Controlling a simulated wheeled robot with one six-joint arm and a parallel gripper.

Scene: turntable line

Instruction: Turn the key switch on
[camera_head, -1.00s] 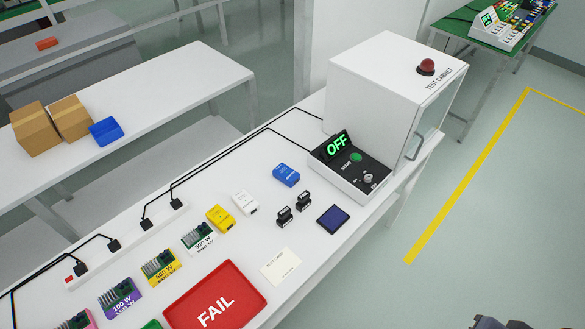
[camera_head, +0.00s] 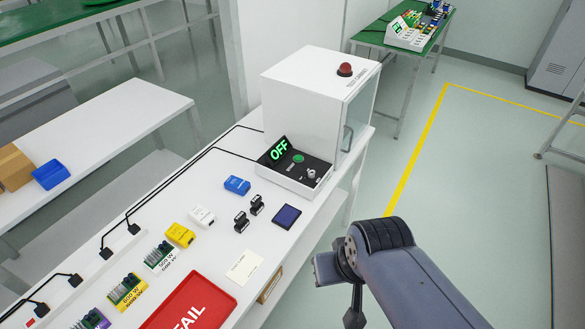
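The key switch (camera_head: 311,174) is a small silver knob on the black control panel (camera_head: 290,172) at the front of the white test cabinet (camera_head: 300,104). The panel's tilted display (camera_head: 279,150) reads OFF in green. A round green button (camera_head: 298,159) sits between the display and the key switch. My arm reaches in from the bottom right and is well apart from the panel, over the floor beside the table. I cannot make out gripper fingers in this view. The exact angle of the key is too small to tell.
A red button (camera_head: 345,69) tops the cabinet, and its door with a handle (camera_head: 347,138) faces right. A blue box (camera_head: 237,185), black clips and a dark square (camera_head: 287,217) lie before the panel. A red FAIL tray (camera_head: 222,291) is nearer. Floor to the right is clear.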

